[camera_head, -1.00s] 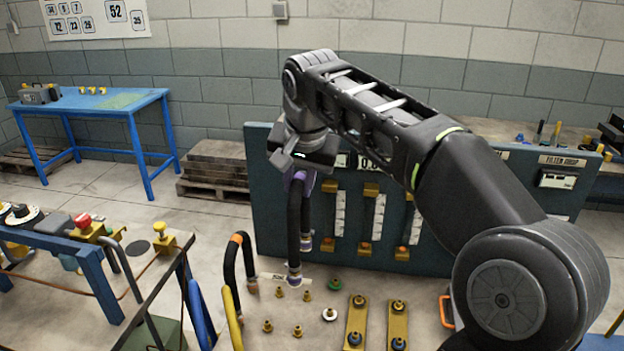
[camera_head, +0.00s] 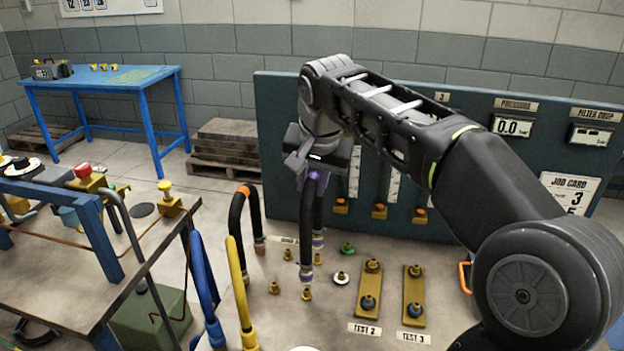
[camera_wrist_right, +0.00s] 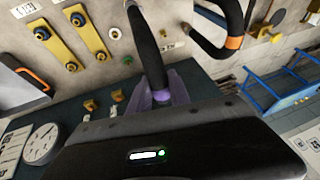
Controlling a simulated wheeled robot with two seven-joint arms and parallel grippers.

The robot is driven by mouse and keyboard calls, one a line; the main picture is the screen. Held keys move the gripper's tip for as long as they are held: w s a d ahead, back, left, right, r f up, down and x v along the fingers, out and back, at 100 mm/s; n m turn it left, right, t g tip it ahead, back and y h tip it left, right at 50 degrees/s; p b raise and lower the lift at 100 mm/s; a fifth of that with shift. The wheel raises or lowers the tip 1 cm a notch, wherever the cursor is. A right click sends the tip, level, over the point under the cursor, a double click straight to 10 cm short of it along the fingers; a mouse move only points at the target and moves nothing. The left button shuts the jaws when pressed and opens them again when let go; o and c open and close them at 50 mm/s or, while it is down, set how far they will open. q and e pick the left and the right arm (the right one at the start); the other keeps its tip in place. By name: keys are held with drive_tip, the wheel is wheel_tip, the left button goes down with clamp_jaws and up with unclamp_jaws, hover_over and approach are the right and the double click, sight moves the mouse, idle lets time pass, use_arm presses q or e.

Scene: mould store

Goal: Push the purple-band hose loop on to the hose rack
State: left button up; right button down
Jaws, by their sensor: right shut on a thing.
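The purple-band hose loop (camera_head: 307,215) is a black arch with its open ends pointing down. My right gripper (camera_head: 314,180) is shut on its top at the purple band. The loop and its band (camera_wrist_right: 162,96) also show in the right wrist view. Its near end appears just above or at a small brass stud (camera_head: 307,294) on the bench; contact cannot be told. The far end hides what is below it. I cannot surely tell which fittings make up the hose rack. My left gripper is not in view.
An orange-band loop (camera_head: 238,215) stands just left of the held loop, with yellow (camera_head: 239,290) and blue (camera_head: 204,285) hoses nearer. White (camera_head: 341,278) and green (camera_head: 347,248) round fittings and two yellow plates (camera_head: 414,300) lie to the right. An upright gauge panel (camera_head: 470,130) stands behind.

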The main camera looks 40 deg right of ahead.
drive_tip(key=shift+f+b, duration=0.65)
drive_tip(key=shift+f, duration=0.45)
drive_tip(key=shift+f+b, duration=0.3)
drive_tip(key=shift+f, duration=0.1)
idle(0.9)
drive_tip(key=shift+f, duration=0.35)
drive_tip(key=shift+f+b, duration=0.7)
drive_tip(key=shift+b, duration=0.05)
idle(1.0)
drive_tip(key=c, duration=1.1)
unclamp_jaws()
drive_tip(key=shift+s, duration=0.1)
drive_tip(key=v, duration=0.7)
drive_tip(key=shift+s+r, duration=0.15)
drive_tip(key=shift+r, duration=0.15)
